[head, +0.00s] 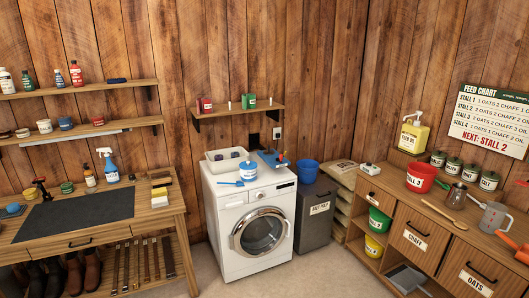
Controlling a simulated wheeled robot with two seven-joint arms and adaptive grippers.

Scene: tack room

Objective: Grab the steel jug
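The steel jug (457,196) stands upright on the wooden counter (412,196) at the right. It is a small grey metal vessel, with what looks like a handle or spout toward its right. Neither of my grippers shows in the head view, and nothing is holding the steel jug.
Orange items (514,240) lie at the right edge. A yellow pump bottle (413,133) is at the back. A washing machine (232,211) stands mid-room, with open floor before it.

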